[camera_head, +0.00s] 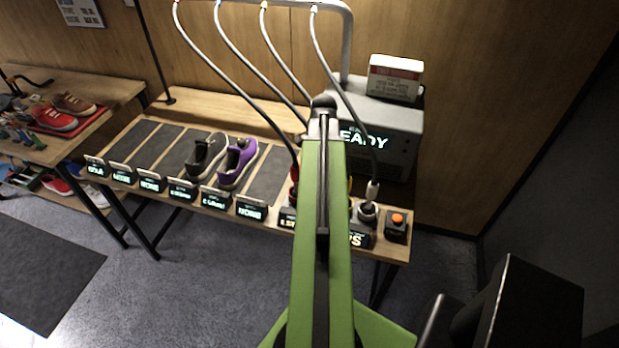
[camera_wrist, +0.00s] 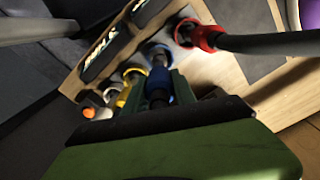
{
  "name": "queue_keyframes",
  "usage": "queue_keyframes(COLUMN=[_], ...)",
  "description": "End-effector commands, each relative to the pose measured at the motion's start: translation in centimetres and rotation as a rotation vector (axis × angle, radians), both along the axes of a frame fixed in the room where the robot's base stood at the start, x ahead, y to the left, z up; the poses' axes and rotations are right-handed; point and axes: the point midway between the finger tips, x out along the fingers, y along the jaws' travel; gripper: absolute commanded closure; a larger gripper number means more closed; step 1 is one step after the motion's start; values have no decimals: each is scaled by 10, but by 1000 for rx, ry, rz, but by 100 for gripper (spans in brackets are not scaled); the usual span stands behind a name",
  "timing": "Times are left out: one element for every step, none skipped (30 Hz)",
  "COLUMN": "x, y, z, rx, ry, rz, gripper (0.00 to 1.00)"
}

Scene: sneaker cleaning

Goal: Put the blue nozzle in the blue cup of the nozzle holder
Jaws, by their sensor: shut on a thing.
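In the wrist view my gripper (camera_wrist: 158,84) is shut on the blue nozzle (camera_wrist: 159,97), with a finger on either side of it. The nozzle's dark end points toward a round cup with a bluish rim (camera_wrist: 155,46) in the holder. The two line up in this view, but I cannot tell whether the end is above the cup or inside it. In the head view my green arm (camera_head: 322,230) reaches over the table's right part and hides my gripper, the blue nozzle and the blue cup.
The red nozzle (camera_wrist: 205,37) stands in its cup beside the blue one, its grey hose crossing right. The yellow nozzle (camera_wrist: 123,97) is on the other side. A white nozzle (camera_head: 371,191) and an orange button (camera_head: 397,218) are at the table's right. Two shoes (camera_head: 238,163) stand left.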

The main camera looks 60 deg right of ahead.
Motion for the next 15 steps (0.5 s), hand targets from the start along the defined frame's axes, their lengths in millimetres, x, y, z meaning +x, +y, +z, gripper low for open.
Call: queue_keyframes(x=[1,2,2,3,4,5,5,6,6,6,6,6,6,6,7], y=[-3,-3,-3,-2,-1,-1,0,0,0,1,1,1,1,1,1], z=[-4,-4,-3,-3,-3,-6,-10,-14,-22,-28,-33,-41,-44,-47,-47], rx=[0,0,0,0,0,0,0,0,0,0,0,0,0,0,0], ry=[0,0,0,0,0,0,0,0,0,0,0,0,0,0,0], rz=[0,0,2,3,5,7,8,9,10,10,10,10,10,11,12], gripper=[100,100,100,100,100,100,100,100,100,100,100,100,100,100,100])
